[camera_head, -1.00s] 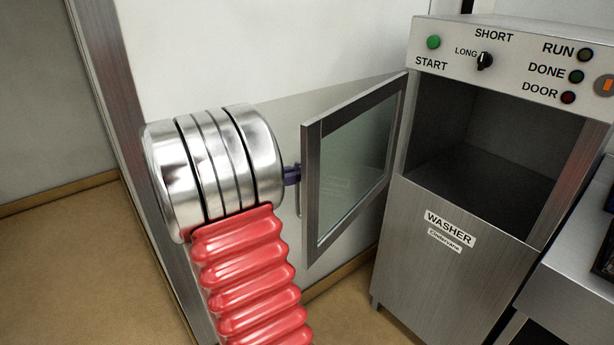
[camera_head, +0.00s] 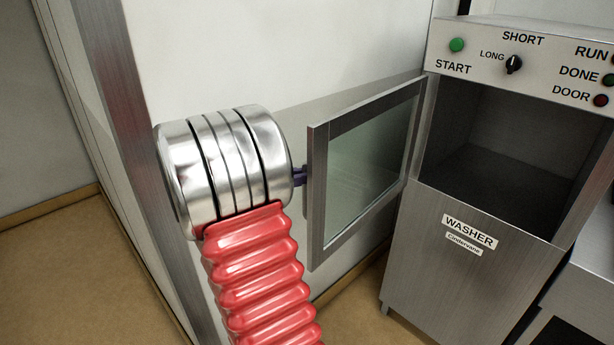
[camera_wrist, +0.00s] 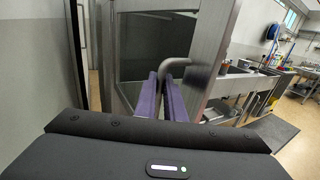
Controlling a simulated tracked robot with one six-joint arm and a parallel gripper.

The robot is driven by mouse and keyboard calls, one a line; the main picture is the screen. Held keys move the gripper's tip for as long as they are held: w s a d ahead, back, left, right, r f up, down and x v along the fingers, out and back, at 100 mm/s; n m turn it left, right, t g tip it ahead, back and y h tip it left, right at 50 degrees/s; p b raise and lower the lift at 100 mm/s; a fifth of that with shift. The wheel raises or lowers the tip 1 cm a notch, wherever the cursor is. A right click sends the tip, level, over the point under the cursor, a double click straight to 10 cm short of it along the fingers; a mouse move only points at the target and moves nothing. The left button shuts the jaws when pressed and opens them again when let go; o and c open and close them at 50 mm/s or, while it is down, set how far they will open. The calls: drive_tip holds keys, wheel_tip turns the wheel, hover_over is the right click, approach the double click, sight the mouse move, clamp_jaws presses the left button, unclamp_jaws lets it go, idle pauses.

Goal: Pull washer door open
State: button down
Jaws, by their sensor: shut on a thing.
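The washer (camera_head: 470,270) stands at the right in the head view, with its chamber (camera_head: 500,150) open and dark inside. Its glass-paned steel door (camera_head: 318,195) is swung wide out to the left, hinged at the chamber's left edge. My gripper (camera_head: 301,176) is at the door's free edge, mostly hidden behind my wrist in that view. In the wrist view the two purple fingers of my gripper (camera_wrist: 163,98) are closed around the curved metal door handle (camera_wrist: 176,66). The door's frame (camera_wrist: 215,50) shows just behind it.
A white wall panel with a steel corner post (camera_head: 130,130) stands close to the left of my arm. A steel counter (camera_head: 590,270) adjoins the washer at the right. Brown floor (camera_head: 70,280) is free at the lower left.

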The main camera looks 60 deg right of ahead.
idle(0.5)
drive_tip(key=c, duration=1.8)
unclamp_jaws()
drive_tip(key=shift+d, duration=0.1)
drive_tip(key=shift+c, duration=0.2)
drive_tip(key=v, duration=1.3)
drive_tip(key=shift+w+a, duration=0.25)
drive_tip(key=shift+w, duration=0.05)
